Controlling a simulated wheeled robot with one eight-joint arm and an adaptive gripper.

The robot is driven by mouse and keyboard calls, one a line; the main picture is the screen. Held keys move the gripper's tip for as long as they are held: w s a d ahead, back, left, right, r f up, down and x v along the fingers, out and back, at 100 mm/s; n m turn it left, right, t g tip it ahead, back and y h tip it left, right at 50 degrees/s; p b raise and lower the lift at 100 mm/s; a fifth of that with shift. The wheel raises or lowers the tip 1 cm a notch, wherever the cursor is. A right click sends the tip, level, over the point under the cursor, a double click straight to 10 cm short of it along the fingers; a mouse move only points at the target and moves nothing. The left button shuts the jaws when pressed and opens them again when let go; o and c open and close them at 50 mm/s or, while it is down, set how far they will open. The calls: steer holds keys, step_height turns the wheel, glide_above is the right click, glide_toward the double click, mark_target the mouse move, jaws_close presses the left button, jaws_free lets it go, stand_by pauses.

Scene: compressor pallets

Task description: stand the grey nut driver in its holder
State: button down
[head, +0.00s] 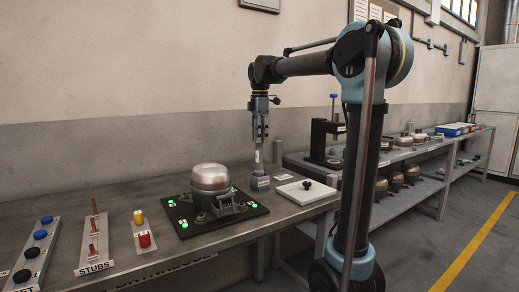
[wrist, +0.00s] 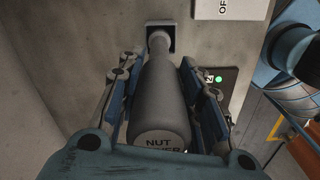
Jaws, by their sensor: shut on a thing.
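My gripper (head: 261,138) is shut on the grey nut driver (wrist: 158,95), with a finger on each side of its thick handle. The handle end with the lettering faces the wrist camera. In the head view the nut driver (head: 258,160) hangs about upright below my gripper. Its holder (head: 260,183) is a small grey block on the bench, directly under it. In the wrist view the narrow end of the driver overlaps the dark square holder (wrist: 174,27). I cannot tell whether the tip is inside the holder or just above it.
A compressor (head: 210,178) stands on a black pallet (head: 185,228) with green lights, left of the holder. A white plate (head: 307,191) with a black knob lies to the right. Stubs (head: 93,225) and coloured knobs stand at the left. Bare bench lies behind the pallet.

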steer(key=shift+f, duration=2)
steer(key=c, duration=1.1)
jaws_free()
steer(key=shift+s, duration=0.1)
step_height(320, 180, up, 12)
steer(key=shift+r, duration=0.1)
steer(key=shift+s, duration=0.1)
